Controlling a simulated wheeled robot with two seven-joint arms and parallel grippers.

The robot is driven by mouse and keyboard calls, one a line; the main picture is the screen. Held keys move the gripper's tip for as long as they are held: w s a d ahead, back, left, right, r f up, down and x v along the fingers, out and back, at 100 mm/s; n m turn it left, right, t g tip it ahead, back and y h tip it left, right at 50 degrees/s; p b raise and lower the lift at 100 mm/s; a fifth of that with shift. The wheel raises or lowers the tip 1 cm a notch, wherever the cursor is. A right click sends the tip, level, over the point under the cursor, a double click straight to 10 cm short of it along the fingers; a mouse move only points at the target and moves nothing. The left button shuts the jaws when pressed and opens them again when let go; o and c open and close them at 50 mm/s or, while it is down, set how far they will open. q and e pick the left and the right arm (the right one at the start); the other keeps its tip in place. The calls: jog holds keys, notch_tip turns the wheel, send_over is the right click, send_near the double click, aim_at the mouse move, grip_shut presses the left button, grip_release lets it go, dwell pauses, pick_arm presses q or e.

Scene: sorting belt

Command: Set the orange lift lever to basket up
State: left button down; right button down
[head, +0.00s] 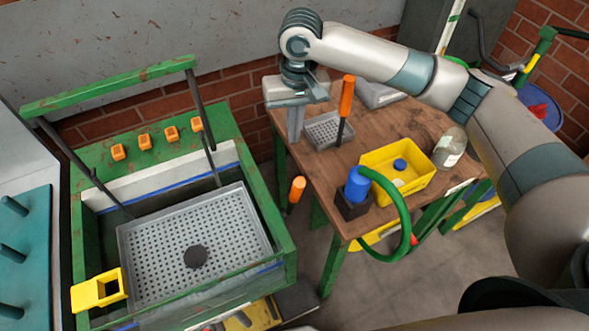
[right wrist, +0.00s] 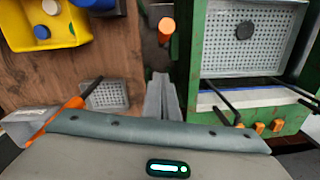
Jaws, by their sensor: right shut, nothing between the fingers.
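The orange lift lever (head: 297,190) has an orange grip and stands at the right side of the green-framed tank (head: 284,230), between it and the wooden table. Its orange end also shows at the top of the right wrist view (right wrist: 166,27). The grey perforated basket (head: 160,255) sits inside the tank, with a dark round disc (head: 197,257) on it. My right gripper (head: 295,125) is shut and empty, pointing down by the table's far left corner, above and behind the lever and apart from it. Its fingers show in the right wrist view (right wrist: 162,98). My left gripper is out of view.
The wooden table (head: 385,130) holds an orange-handled tool (head: 346,97), a small perforated tray (head: 322,132), a yellow bin (head: 385,158), a blue-capped item (head: 357,184) with a green hose, and a clear jar (head: 449,148). A green overhead bar (head: 110,85) spans the tank.

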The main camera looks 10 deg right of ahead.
jog(key=shift+f, duration=0.1)
jog(key=s+f+p, duration=0.1)
jog(key=f, duration=0.2)
jog(key=s+f+p, duration=0.1)
jog(key=f+p, duration=0.1)
jog(key=f, duration=0.2)
jog(key=s+f+p, duration=0.1)
jog(key=f+p, duration=0.1)
jog(key=f, duration=0.1)
jog(key=shift+s+a+f, duration=0.25)
jog(key=shift+s+f, duration=0.1)
jog(key=shift+f, duration=0.1)
dwell(0.4)
